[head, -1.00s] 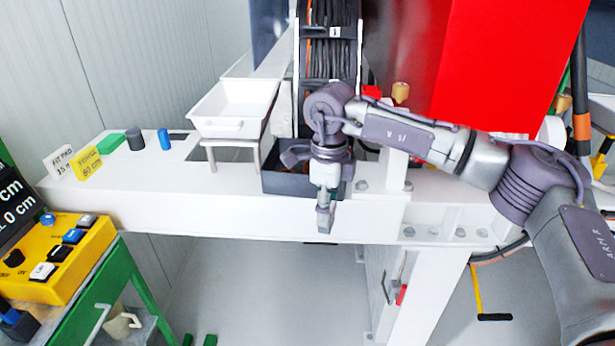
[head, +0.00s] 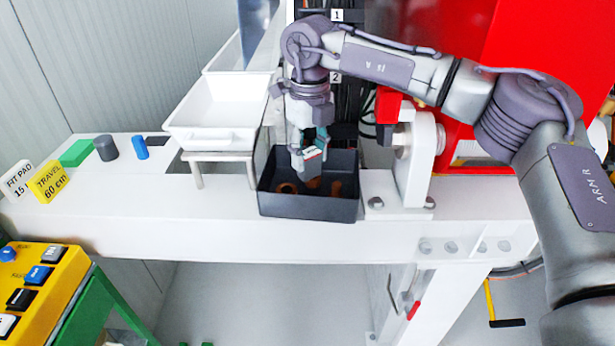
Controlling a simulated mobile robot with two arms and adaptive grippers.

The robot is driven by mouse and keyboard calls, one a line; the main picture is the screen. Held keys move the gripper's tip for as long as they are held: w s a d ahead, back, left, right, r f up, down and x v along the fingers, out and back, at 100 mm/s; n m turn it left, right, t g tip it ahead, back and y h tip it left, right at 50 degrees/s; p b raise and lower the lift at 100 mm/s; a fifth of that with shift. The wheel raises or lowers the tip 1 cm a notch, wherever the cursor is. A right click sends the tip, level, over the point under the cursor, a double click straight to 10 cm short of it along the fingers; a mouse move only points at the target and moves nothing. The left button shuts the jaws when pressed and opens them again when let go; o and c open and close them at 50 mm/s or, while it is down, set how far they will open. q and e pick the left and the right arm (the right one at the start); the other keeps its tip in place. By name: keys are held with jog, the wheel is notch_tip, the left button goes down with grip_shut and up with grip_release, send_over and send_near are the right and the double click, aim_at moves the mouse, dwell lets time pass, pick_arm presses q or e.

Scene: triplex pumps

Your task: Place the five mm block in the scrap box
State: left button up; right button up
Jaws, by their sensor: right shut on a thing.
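My right gripper (head: 306,148) points down over the open dark grey box (head: 308,207), which looks like the scrap box; no label on it is readable. The gripper is shut on a small grey block (head: 308,165), taken to be the five mm block; its size marking is not readable. The block hangs over the box opening, in front of the back wall; its exact height above the contents cannot be told. Several copper-brown round pieces (head: 313,183) lie in the box. My left gripper is not in view.
A white tray (head: 215,138) on a stand is left of the box. Farther left on the white beam (head: 130,215) are a blue cylinder (head: 140,147), a grey cylinder (head: 106,148) and a green block (head: 76,153). A white bracket (head: 413,160) stands to the right.

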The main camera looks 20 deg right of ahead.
jog(key=f, duration=0.3)
jog(key=shift+s, duration=0.3)
notch_tip(320, 180, down, 4)
jog(key=shift+w+r+p, duration=0.15)
jog(key=shift+p, duration=0.6)
jog(key=o, duration=1.1)
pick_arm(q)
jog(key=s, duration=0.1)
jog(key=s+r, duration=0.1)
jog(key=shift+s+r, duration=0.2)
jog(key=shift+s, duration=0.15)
pick_arm(e)
jog(key=shift+o, duration=0.2)
